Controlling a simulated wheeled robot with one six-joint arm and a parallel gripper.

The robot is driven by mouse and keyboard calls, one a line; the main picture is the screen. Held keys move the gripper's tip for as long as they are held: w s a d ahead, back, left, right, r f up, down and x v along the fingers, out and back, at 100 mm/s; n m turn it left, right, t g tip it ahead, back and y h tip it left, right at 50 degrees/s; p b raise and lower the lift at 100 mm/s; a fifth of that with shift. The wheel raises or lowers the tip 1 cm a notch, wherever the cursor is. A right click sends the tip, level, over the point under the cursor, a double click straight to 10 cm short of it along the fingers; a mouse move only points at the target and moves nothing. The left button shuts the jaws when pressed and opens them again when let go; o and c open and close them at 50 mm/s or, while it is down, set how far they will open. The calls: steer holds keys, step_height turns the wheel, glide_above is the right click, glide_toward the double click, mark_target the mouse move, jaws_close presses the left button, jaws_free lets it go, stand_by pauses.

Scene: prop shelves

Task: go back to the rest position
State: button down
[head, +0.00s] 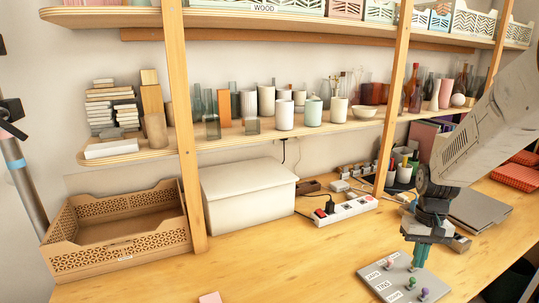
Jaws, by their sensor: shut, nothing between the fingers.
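My gripper (420,262) hangs at the lower right of the head view, pointing down from my grey arm. It is shut with nothing held. Its fingertips are over or just behind the far part of a grey labelled board (375,271) with several small coloured pegs on it. I cannot tell whether the fingertips touch the board.
A white lidded box (248,195) and an empty wooden crate (120,259) stand on the wooden table (260,262). A white power strip (345,211) lies behind the board. Shelves with vases and posts rise behind. The table's middle front is mostly clear, with a pink block (210,298).

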steer(key=s+a+r+t, duration=0.1)
steer(key=s+a+r, duration=0.3)
steer(key=s, duration=0.4)
steer(key=s+a+r+n+t, duration=0.1)
steer(key=s+a+r, duration=0.4)
steer(key=s+r, duration=0.2)
steer(key=s+a+r+n+t, duration=0.1)
steer(key=s+a+r, duration=0.3)
steer(key=s, duration=0.5)
steer(key=shift+a+r+h, duration=0.3)
steer(key=shift+a+r, duration=0.05)
steer(key=shift+r, duration=0.85)
steer(key=shift+s, duration=0.1)
